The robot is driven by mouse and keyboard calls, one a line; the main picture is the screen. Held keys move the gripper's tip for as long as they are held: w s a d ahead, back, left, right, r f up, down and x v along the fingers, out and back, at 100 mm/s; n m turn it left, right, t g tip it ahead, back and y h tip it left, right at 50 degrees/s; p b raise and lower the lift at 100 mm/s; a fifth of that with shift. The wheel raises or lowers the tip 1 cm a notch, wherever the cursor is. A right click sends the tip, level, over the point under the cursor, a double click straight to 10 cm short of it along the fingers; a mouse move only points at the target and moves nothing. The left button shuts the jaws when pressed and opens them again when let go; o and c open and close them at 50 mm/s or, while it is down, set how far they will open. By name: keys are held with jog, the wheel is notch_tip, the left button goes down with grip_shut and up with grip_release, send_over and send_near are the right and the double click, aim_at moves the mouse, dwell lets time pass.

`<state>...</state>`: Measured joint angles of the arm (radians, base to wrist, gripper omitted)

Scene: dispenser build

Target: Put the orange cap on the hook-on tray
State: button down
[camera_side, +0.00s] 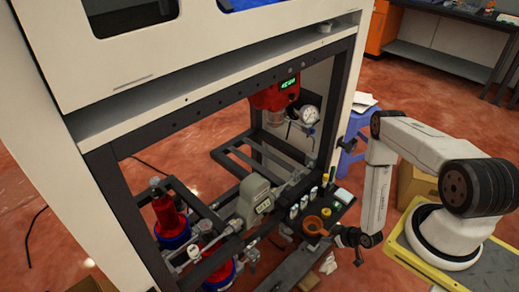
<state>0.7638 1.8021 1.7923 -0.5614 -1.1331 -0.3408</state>
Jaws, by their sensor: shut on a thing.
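The orange cap (312,225) is a small round, open-looking piece at the front edge of the frame, low in the centre right of the side view. My gripper (329,234) is at its right side and shut on it; the fingers are small and dark here. The dark hook-on tray (337,214) hangs on the frame just behind and above the cap, with small white, yellow and green items on it. The cap overlaps the tray's near end in the picture. I cannot tell whether it touches the tray.
A grey metering unit (254,198) and red-and-blue canisters (166,217) stand left in the dark frame. A red device (277,94) with a dial gauge (308,114) hangs behind. A blue stool (349,155) stands right of the frame. Red floor is open further back.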

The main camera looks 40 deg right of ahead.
jog(key=shift+f, duration=0.15)
grip_release()
dwell(0.4)
jog(key=shift+s, duration=0.1)
jog(key=shift+v, duration=3.45)
